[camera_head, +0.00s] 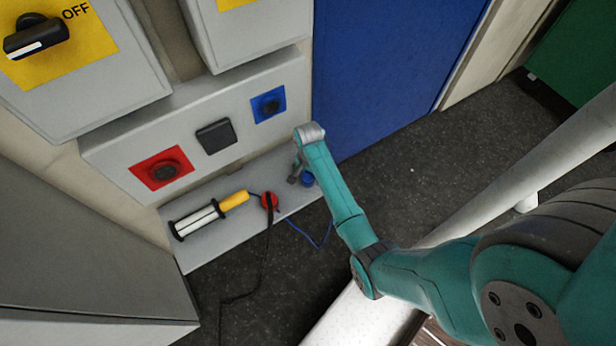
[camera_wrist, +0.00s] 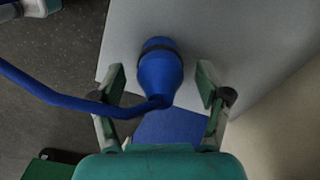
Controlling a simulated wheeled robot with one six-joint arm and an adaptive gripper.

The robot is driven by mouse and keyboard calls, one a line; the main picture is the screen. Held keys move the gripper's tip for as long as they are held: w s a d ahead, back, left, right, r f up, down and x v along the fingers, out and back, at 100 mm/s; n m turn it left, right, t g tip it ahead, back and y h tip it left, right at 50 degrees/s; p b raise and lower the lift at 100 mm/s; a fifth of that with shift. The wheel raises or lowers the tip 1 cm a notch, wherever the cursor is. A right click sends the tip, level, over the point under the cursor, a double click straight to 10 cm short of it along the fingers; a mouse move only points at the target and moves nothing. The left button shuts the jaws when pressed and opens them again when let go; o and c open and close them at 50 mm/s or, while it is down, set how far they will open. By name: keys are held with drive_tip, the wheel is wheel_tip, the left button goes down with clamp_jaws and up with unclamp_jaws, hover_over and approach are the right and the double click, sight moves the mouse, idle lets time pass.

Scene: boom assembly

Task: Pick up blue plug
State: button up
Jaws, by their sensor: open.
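The blue plug (camera_wrist: 160,75) lies between the two open fingers of my gripper (camera_wrist: 160,88) in the wrist view, with a gap on each side. It has a dark ring around it, and a blue cable (camera_wrist: 50,95) runs from its near end off to the left. In the head view the blue plug (camera_head: 307,179) is at the right end of the grey shelf (camera_head: 215,240). My gripper (camera_head: 298,172) is right beside it there, partly hidden by my arm.
A red plug (camera_head: 269,201) with a black cable and a yellow-handled lamp (camera_head: 208,214) lie on the shelf to the left. Behind are a red socket (camera_head: 162,168), a black cover (camera_head: 214,136) and a blue socket (camera_head: 268,105). A blue panel (camera_head: 385,65) stands to the right.

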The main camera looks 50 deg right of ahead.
drive_tip(key=shift+f, duration=1.05)
clamp_jaws()
wheel_tip(320, 180, up, 10)
drive_tip(key=shift+r, duration=0.1)
